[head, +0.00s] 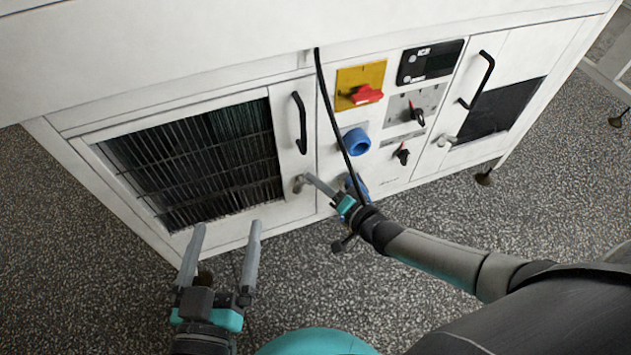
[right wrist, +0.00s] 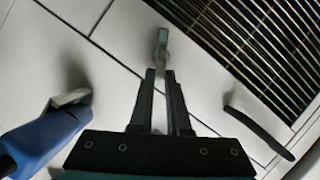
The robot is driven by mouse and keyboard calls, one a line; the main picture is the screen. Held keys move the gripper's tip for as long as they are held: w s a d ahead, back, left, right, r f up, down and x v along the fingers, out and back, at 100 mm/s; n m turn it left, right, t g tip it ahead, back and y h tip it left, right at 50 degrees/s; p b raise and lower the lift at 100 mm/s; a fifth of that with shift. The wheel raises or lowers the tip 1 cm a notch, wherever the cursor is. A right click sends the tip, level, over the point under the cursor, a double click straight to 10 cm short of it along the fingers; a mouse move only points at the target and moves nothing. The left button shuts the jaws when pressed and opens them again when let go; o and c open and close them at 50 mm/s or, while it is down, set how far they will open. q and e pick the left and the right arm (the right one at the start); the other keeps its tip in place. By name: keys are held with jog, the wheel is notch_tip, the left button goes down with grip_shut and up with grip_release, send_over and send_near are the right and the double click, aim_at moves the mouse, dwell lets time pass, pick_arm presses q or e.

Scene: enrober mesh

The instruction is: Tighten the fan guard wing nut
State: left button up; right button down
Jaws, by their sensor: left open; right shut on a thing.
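The fan guard (head: 190,165) is a dark grille with vertical bars in a white door at the left of the head view. It also shows in the right wrist view (right wrist: 255,45). The wing nut (head: 298,184) is a small grey metal piece at the door's right edge, below the black handle; it also shows in the right wrist view (right wrist: 162,45). My right gripper (head: 309,178) is shut on the wing nut, with its fingertips partly hiding it. My left gripper (head: 228,228) is open and empty, in front of the door's lower edge.
A black door handle (head: 300,122) is above the wing nut. A blue ring-shaped fitting (head: 357,141), a red switch (head: 366,95) on a yellow plate and a hanging black cable (head: 328,90) are to the right. Speckled floor (head: 330,290) lies in front.

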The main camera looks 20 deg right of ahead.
jog(key=shift+d+f+m+t+y, duration=0.1)
jog(key=shift+f+m+t+y, duration=0.25)
jog(key=shift+m, duration=0.5)
jog(key=shift+d+f+m+t+y, duration=0.1)
jog(key=shift+f+m+t+y, duration=0.2)
jog(key=shift+m, duration=0.6)
jog(key=shift+d+f+m+t+y, duration=0.1)
jog(key=shift+f+m+t+y, duration=0.2)
jog(key=shift+m, duration=0.55)
jog(key=shift+f, duration=0.1)
jog(key=c, duration=0.9)
grip_release()
pick_arm(q)
jog(key=a+f+g+y+p, duration=0.1)
jog(key=g, duration=0.1)
jog(key=w+a+f+g+y+p, duration=0.1)
jog(key=a+f+g, duration=0.1)
jog(key=g, duration=0.1)
jog(key=shift+a+m+p, duration=0.15)
jog(key=shift+m+p, duration=0.25)
pick_arm(e)
jog(key=v, duration=1.5)
jog(key=shift+s, duration=0.1)
